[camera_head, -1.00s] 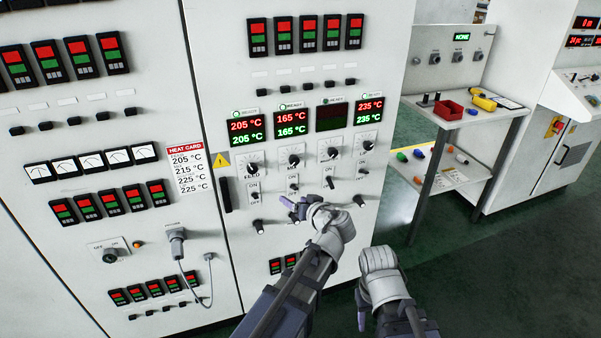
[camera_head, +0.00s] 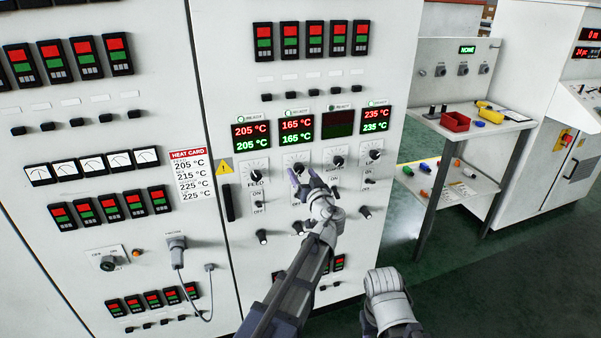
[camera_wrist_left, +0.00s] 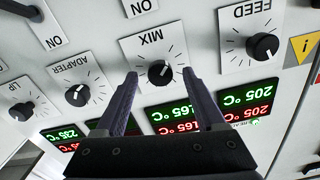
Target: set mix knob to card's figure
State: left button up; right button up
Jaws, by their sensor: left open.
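The mix knob (camera_wrist_left: 160,72) is a black round knob on a white dial marked MIX, shown upside down in the left wrist view. My left gripper (camera_head: 303,177) is open, and its fingertips lie on either side of the knob in the wrist view. Contact cannot be told. In the head view the gripper hides much of this dial. The mix display (camera_head: 296,131) above it reads 165 in red and green. The heat card (camera_head: 191,177) lists 205, 215, 225 and 225 °C from top to bottom. My right gripper (camera_head: 386,285) is low; its fingers are not distinguishable.
The feed knob (camera_wrist_left: 262,46) and adapter knob (camera_wrist_left: 77,95) flank the mix knob. The feed display (camera_head: 251,134) reads 205, another display (camera_head: 338,122) is dark, and the rightmost (camera_head: 375,119) reads 235. A side table (camera_head: 490,129) with a red bin stands at right.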

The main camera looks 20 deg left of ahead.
pick_arm(q)
jog(key=shift+x, duration=1.05)
grip_shut()
